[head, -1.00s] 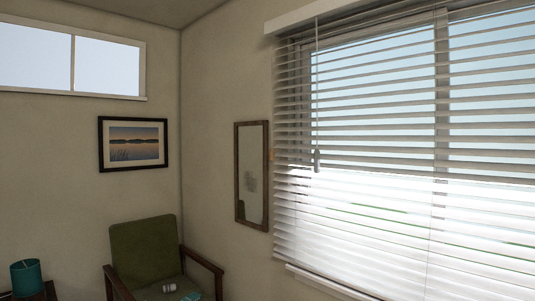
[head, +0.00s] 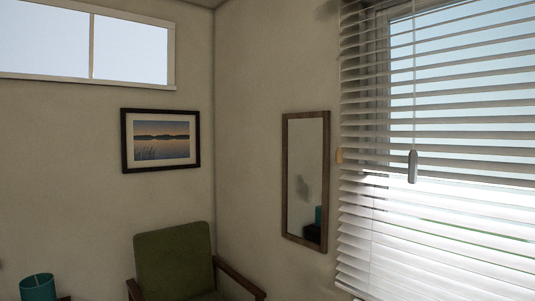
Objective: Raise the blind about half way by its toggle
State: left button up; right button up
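The white slatted blind (head: 440,210) hangs over the window at the right and runs out of the picture at the right and bottom. Its slats are spread apart and daylight comes between them. The grey toggle (head: 412,167) hangs upright on a thin cord in front of the slats, near the blind's left side. Neither gripper shows in the head view.
A framed mirror (head: 305,178) hangs on the wall left of the blind. A green armchair (head: 173,262) stands in the corner below a framed picture (head: 160,140). A teal cup-shaped thing (head: 37,287) is at the lower left.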

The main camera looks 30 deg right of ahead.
aim_at(339, 152)
jog(key=z, duration=0.05)
jog(key=i, duration=1.4)
jog(key=z, duration=0.8)
jog(key=i, duration=0.35)
jog(key=z, duration=0.05)
jog(key=k, duration=0.7)
jog(key=z, duration=0.25)
jog(key=i, duration=0.7)
jog(key=u, duration=0.15)
